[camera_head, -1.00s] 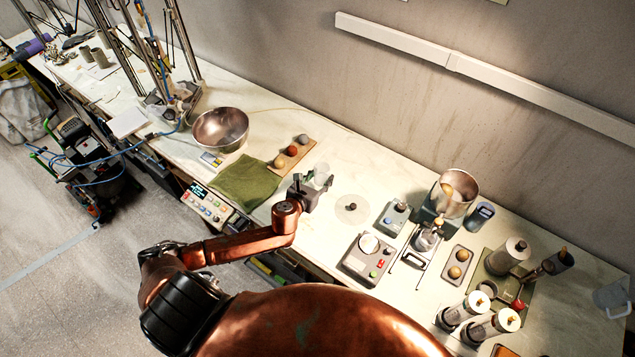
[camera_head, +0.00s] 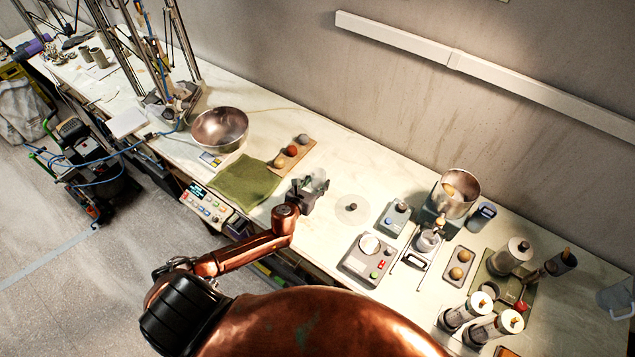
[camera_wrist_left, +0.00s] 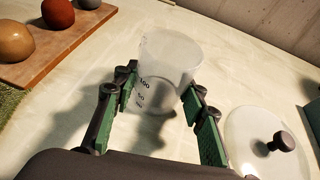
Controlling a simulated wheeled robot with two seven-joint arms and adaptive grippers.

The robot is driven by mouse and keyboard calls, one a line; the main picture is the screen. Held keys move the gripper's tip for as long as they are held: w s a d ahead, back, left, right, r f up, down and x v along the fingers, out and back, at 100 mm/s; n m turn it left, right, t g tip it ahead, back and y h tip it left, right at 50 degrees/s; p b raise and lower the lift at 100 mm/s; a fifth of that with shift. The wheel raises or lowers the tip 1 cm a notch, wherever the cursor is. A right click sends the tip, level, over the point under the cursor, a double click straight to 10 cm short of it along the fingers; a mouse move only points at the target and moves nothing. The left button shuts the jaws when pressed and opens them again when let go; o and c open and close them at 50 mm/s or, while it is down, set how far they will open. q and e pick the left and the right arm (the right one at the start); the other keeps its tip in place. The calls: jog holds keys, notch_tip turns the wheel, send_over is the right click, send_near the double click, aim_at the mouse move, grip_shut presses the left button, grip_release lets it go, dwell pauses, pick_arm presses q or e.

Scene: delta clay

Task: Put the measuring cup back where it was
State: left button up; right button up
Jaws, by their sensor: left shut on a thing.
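The measuring cup (camera_head: 319,180) is clear, with dark graduation marks. In the left wrist view the cup (camera_wrist_left: 168,75) is between the green-padded fingers of my left gripper (camera_wrist_left: 160,98), looking slightly tilted. My left gripper (camera_head: 310,187) is shut on it over the bench, between the green cloth and a round clear lid. Whether the cup's base touches the bench I cannot tell. My right gripper is out of view.
A wooden board (camera_head: 291,154) with several coloured balls lies behind the green cloth (camera_head: 245,182). The clear lid (camera_head: 342,212) with a dark knob lies right of the cup. A grey scale (camera_head: 357,268) stands nearer. Pale bench top is bare behind the cup.

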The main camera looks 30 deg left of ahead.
pick_arm(q)
jog(key=o, duration=1.2)
jog(key=shift+f, duration=0.1)
jog(key=shift+r, duration=0.2)
jog(key=v, duration=1.2)
jog(key=shift+f, duration=0.1)
